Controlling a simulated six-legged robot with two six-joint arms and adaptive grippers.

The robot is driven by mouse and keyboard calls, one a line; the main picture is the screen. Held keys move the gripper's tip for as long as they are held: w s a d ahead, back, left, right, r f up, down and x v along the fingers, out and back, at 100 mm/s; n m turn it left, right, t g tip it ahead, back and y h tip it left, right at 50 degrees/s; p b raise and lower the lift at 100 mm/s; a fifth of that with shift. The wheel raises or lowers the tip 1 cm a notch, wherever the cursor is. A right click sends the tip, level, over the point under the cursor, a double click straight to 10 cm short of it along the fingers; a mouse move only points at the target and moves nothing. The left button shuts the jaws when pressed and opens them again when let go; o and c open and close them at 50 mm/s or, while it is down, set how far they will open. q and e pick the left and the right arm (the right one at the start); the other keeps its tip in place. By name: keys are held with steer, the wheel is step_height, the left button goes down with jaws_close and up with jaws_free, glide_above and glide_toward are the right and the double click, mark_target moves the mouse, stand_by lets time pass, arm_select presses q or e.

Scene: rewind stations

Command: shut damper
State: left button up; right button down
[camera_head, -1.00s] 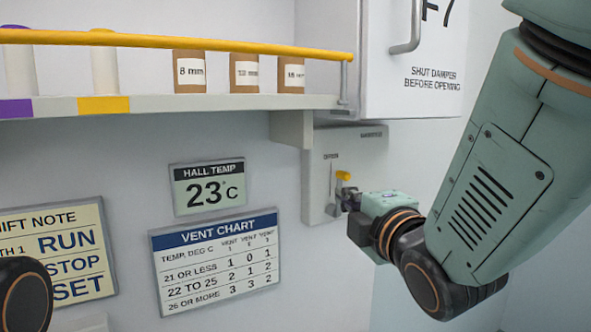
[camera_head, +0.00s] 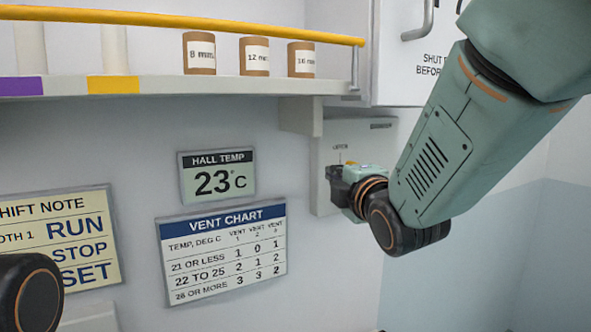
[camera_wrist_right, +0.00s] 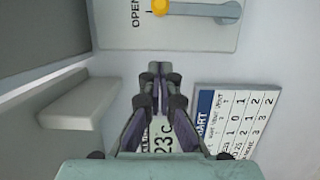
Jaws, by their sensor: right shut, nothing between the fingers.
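The grey damper panel (camera_head: 362,130) is on the wall below the cabinet. Its yellow knob (camera_head: 350,163) barely shows behind my right gripper (camera_head: 333,175). In the right wrist view the yellow knob (camera_wrist_right: 160,7) is at the top edge, close to the word OPEN, on a grey lever (camera_wrist_right: 200,9). The panel's bare face (camera_wrist_right: 185,38) shows below the lever. My right gripper (camera_wrist_right: 153,76) is shut and empty, in front of the panel's lower left part in the head view. It appears apart from the lever. My left gripper is out of view.
A shelf (camera_head: 200,85) with a yellow rail (camera_head: 180,18) and several rolls is above left. Its bracket (camera_head: 300,117) juts out beside the panel. The cabinet (camera_head: 392,65) hangs above. A temperature sign (camera_head: 217,178) and vent chart (camera_head: 222,252) are on the wall to the left.

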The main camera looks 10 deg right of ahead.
steer(key=w+d, duration=0.1)
steer(key=d, duration=0.1)
steer(key=w+d+p, duration=0.1)
steer(key=shift+w+d, duration=0.35)
steer(key=shift+d, duration=0.05)
steer(key=shift+a, duration=0.1)
steer(key=shift+r, duration=0.1)
